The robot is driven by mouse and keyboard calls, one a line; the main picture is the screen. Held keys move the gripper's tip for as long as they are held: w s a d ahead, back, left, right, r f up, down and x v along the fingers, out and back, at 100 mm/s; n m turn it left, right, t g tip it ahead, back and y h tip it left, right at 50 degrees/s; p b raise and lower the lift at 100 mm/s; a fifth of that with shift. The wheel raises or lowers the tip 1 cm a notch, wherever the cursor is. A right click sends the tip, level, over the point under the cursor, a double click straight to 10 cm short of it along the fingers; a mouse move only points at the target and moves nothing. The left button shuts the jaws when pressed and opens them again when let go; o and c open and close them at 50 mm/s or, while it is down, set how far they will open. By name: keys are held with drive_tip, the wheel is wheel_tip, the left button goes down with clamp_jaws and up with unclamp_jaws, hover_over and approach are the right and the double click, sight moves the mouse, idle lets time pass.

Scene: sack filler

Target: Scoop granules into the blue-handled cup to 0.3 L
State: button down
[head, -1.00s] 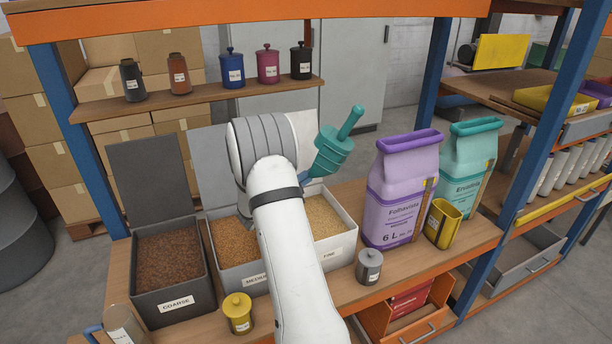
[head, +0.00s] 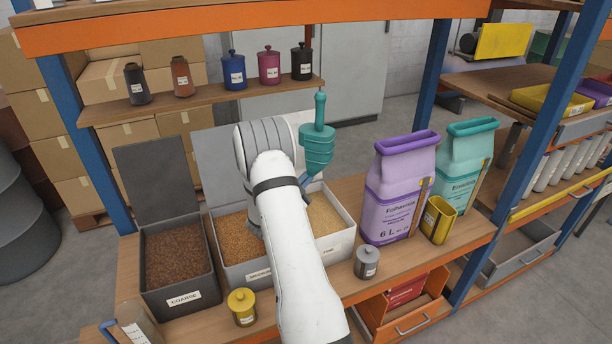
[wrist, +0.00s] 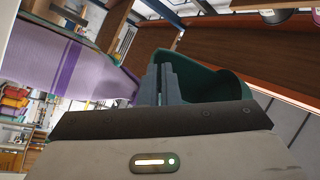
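My gripper (wrist: 165,85) has its fingers close together against a teal scoop (head: 318,147), and appears shut on it. In the head view the scoop is held above the fine bin, with its handle pointing straight up. Its hollow side shows in the wrist view (wrist: 215,85); I cannot tell whether granules are in it. My arm hides most of the gripper in the head view. The blue-handled cup (head: 136,328) stands at the bottom left shelf edge, partly cut off; its contents are unclear. Granule bins stand in a row: coarse (head: 181,302), a middle one (head: 258,276) and fine (head: 340,247).
A purple sack (head: 398,195), a teal sack (head: 462,165) and a yellow scoop-like container (head: 438,222) stand at right. A yellow jar (head: 242,307) and grey jar (head: 367,262) stand at the front edge. Several jars (head: 233,72) line the upper shelf.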

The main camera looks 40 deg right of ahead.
sight(309, 167)
idle(0.3)
wheel_tip(309, 167, up, 2)
drive_tip(key=m, duration=0.1)
drive_tip(key=m+g+p, duration=0.1)
drive_tip(key=m+y, duration=0.1)
drive_tip(key=m, duration=0.1)
drive_tip(key=shift+w+r+g+p, duration=0.1)
drive_tip(key=shift+r+g+p, duration=0.15)
drive_tip(key=shift+g+p, duration=0.05)
drive_tip(key=shift+r+m+g+y, duration=0.35)
drive_tip(key=shift+m+g+y, duration=0.05)
drive_tip(key=shift+m, duration=0.8)
drive_tip(key=shift+f, duration=0.1)
